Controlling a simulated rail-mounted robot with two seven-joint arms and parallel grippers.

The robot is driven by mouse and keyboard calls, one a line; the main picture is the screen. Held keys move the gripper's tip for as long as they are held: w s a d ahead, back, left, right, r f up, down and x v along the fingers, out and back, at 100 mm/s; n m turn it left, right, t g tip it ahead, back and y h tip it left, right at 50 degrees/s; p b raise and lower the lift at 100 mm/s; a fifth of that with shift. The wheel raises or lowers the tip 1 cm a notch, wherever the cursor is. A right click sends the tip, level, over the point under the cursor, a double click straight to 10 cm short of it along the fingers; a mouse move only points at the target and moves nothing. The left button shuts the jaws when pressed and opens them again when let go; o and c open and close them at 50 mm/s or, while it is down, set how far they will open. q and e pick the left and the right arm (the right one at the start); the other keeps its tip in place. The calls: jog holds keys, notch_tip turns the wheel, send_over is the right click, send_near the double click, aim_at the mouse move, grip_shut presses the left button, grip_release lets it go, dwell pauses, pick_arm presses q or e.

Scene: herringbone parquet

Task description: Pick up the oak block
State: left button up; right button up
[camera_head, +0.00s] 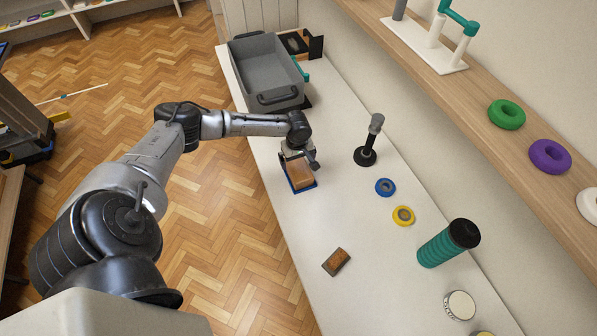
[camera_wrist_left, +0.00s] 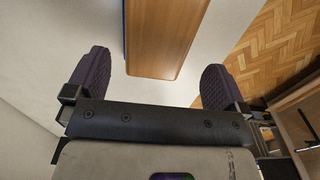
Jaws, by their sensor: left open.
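The oak block (camera_head: 300,175) is a wood-brown block on the white counter, with blue showing along its edges in the head view. My right gripper is not in view.
A grey bin (camera_head: 268,75) stands at the counter's far end. A black-based upright tool (camera_head: 367,145), blue ring (camera_head: 385,187), yellow ring (camera_head: 403,215) and ribbed teal cylinder (camera_head: 442,246) stand to the right. A small brown block (camera_head: 336,261) lies nearer. A shelf (camera_head: 500,110) overhangs the right.

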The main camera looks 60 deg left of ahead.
aim_at(298, 166)
pick_arm(q)
jog(key=shift+w+f+b, duration=0.15)
jog(key=shift+f+b, duration=0.3)
jog(key=shift+f, duration=2.4)
jog(key=c, duration=1)
jog(key=shift+r, duration=0.1)
